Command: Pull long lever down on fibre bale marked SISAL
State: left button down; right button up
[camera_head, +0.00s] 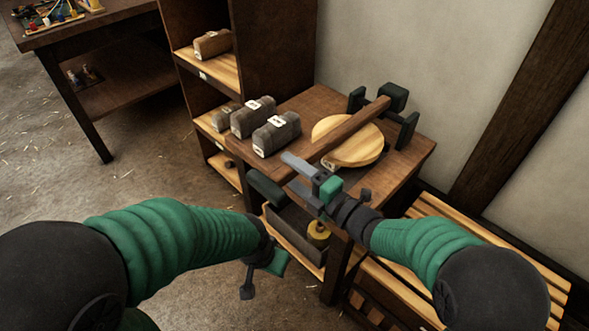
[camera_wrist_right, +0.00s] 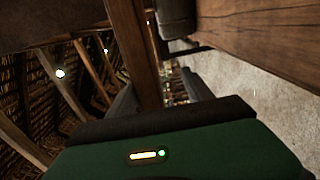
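A long wooden lever (camera_head: 353,127) slopes across the table from a dark post frame (camera_head: 393,101) at the back right toward the front left. A dark rounded piece (camera_head: 265,189) shows at its near end. A round pale wooden plate (camera_head: 361,148) lies under it. I cannot read SISAL on any label. My right gripper (camera_head: 298,177) is open by the lever's near part. In the right wrist view, a wooden beam (camera_wrist_right: 137,45) runs between its spread fingers, with a gap beside the right finger. My left gripper (camera_head: 267,262) hangs low in front of the table; its fingers are unclear.
A shelf unit (camera_head: 209,67) stands behind left, a slatted bench (camera_head: 447,232) at the right. An open compartment (camera_head: 291,238) is below the tabletop.

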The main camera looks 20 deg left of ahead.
dwell(0.3)
jog(key=shift+d+r, duration=0.1)
jog(key=shift+d, duration=0.1)
jog(key=p+v, duration=0.4)
jog(key=v, duration=1.2)
jog(key=shift+s+d, duration=0.1)
jog(key=shift+d, duration=0.05)
